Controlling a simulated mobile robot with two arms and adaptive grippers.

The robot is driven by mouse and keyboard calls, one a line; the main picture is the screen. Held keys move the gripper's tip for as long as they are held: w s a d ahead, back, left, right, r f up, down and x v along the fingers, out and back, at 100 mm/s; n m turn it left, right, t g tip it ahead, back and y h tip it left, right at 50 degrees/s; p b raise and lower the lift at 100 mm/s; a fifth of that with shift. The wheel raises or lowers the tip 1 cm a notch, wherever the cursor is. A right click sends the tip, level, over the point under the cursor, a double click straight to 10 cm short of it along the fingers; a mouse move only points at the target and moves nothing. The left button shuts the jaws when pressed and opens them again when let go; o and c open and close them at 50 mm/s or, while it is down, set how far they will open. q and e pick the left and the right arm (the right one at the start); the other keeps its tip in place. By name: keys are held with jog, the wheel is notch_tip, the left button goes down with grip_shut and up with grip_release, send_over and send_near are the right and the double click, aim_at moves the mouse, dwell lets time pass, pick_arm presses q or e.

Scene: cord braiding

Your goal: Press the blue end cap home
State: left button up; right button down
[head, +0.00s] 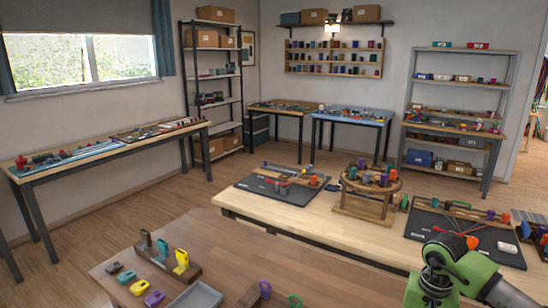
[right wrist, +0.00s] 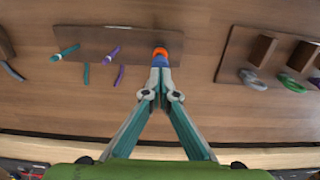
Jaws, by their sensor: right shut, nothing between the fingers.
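In the right wrist view my right gripper (right wrist: 160,76) is shut and empty, pointing at the brown board (right wrist: 140,36). Its tips meet at a small blue piece (right wrist: 160,61), which looks like the blue end cap. An orange round piece (right wrist: 160,50) shows just beyond the blue one. I cannot tell whether the tips touch the blue piece or how deep it sits; the fingers partly hide it. In the head view only my right arm shows, at the bottom right; its gripper is out of frame. My left gripper is in neither view.
On the board's left are a teal piece (right wrist: 67,51) and a purple piece (right wrist: 111,54). A second brown board (right wrist: 236,58) with grey and green rings is at the right. In the head view, a grey tray (head: 196,296) and loose coloured pieces are on the near table.

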jog(key=shift+f+b, duration=1.15)
jog(key=shift+f, duration=0.15)
dwell(0.4)
notch_tip(320, 180, up, 8)
jog(key=p, duration=0.4)
dwell(0.4)
